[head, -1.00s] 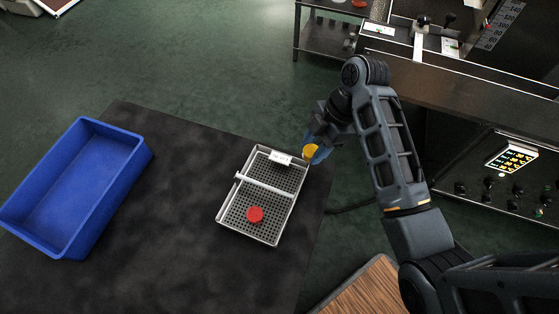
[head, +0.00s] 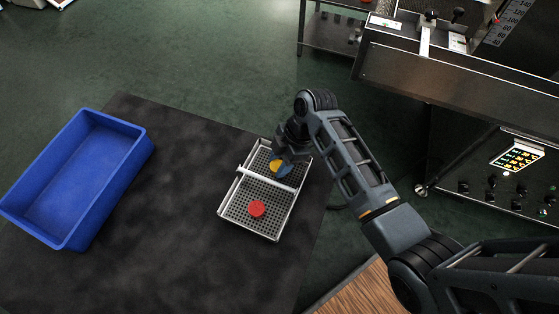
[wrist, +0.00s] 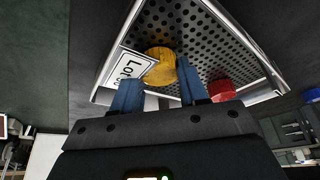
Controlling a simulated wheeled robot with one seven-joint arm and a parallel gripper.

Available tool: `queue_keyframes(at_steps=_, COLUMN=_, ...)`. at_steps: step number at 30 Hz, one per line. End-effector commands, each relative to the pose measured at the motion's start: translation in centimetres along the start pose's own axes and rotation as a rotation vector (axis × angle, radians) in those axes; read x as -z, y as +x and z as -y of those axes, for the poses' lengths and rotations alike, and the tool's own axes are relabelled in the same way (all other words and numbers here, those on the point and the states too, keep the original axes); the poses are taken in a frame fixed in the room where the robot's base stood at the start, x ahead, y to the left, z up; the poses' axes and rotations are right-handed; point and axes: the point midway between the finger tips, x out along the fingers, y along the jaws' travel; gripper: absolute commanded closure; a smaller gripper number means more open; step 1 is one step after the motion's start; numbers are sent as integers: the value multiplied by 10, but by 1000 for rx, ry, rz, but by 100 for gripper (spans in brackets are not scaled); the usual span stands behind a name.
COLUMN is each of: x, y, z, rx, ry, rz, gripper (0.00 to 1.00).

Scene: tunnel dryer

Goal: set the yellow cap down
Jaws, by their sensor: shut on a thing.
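The yellow cap (head: 276,166) is between the blue fingers of my gripper (head: 281,168), over the far compartment of a perforated metal tray (head: 239,223). In the wrist view the yellow cap (wrist: 160,66) sits at the tips of the two fingers (wrist: 158,92), and my gripper is shut on it. I cannot tell whether the cap touches the tray floor. A red cap (head: 257,208) lies in the near compartment, beyond the divider bar (head: 262,179). It also shows in the wrist view (wrist: 221,90).
The tray stands on a dark table (head: 165,200), with a white label (wrist: 133,66) on its end. An empty blue bin (head: 75,180) stands at the left. Bare table lies between them. A machine with a control panel (head: 515,165) is at the right.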

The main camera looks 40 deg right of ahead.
Motion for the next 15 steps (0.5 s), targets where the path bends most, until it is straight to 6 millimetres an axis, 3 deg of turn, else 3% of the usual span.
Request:
queue_keyframes(at_steps=9, x=-1, y=3, z=0, rx=0, ry=0, rz=0, gripper=90)
queue_keyframes(at_steps=10, x=-1, y=2, z=0, rx=-1, ry=-1, rz=0, gripper=55)
queue_keyframes(at_steps=15, x=-1, y=2, z=0, rx=-1, ry=0, rz=0, gripper=39)
